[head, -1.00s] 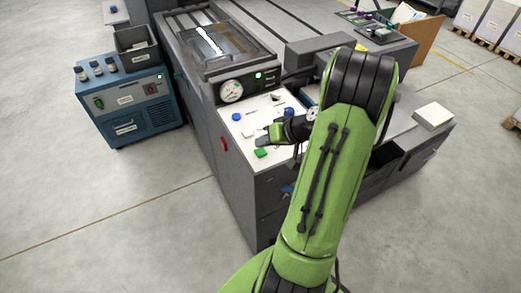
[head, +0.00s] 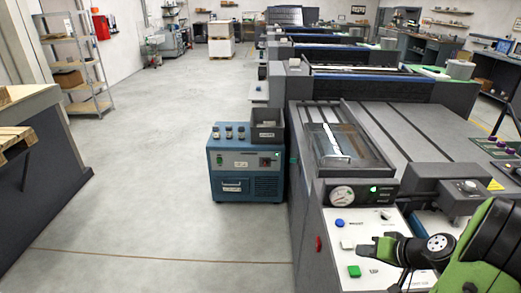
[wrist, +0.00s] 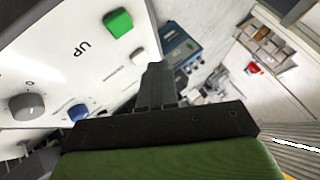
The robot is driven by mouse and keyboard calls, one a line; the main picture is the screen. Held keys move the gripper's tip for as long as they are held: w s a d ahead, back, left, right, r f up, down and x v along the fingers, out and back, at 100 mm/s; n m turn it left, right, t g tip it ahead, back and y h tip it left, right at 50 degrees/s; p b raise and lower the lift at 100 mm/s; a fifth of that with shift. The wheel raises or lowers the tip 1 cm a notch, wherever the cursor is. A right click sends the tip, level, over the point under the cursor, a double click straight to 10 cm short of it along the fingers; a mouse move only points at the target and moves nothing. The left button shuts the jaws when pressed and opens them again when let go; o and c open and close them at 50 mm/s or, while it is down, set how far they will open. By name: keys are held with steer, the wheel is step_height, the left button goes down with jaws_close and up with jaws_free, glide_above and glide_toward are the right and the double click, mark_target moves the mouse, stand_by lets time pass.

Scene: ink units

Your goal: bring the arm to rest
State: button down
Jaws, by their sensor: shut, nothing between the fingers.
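My arm (head: 480,255) is green and black and shows at the lower right of the head view, bent over the machine's front end. My gripper (head: 379,248) is shut and empty above the white control panel (head: 345,219), near its green button (head: 354,271). In the wrist view my gripper (wrist: 155,78) points past the panel's edge, with the green button (wrist: 118,22) to its upper left. I cannot tell how wide the gap between the fingers and the panel is.
The panel also carries a blue button (head: 339,224) and a white one (head: 347,244). A round gauge (head: 342,195) stands behind it. A blue cabinet (head: 245,165) with small bottles on top stands left of the grey press (head: 400,130). The floor left of it is clear.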

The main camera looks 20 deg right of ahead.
steer(key=a+r+n+g+h, duration=0.15)
steer(key=a+r, duration=0.25)
steer(key=a, duration=0.4)
steer(key=a+r+n+g+y, duration=0.1)
steer(key=a+r+n+g, duration=0.2)
steer(key=a, duration=0.4)
steer(key=s+a+r+h, duration=0.1)
steer(key=s+a+r, duration=0.2)
steer(key=s, duration=0.4)
steer(key=s+a+r+t+h, duration=0.1)
steer(key=s+a+r, duration=0.2)
steer(key=s+a, duration=0.2)
steer(key=s, duration=0.2)
steer(key=shift+s+a+n, duration=0.3)
steer(key=shift+s+n, duration=0.05)
steer(key=shift+r+t+h, duration=0.1)
steer(key=shift+t+h, duration=0.15)
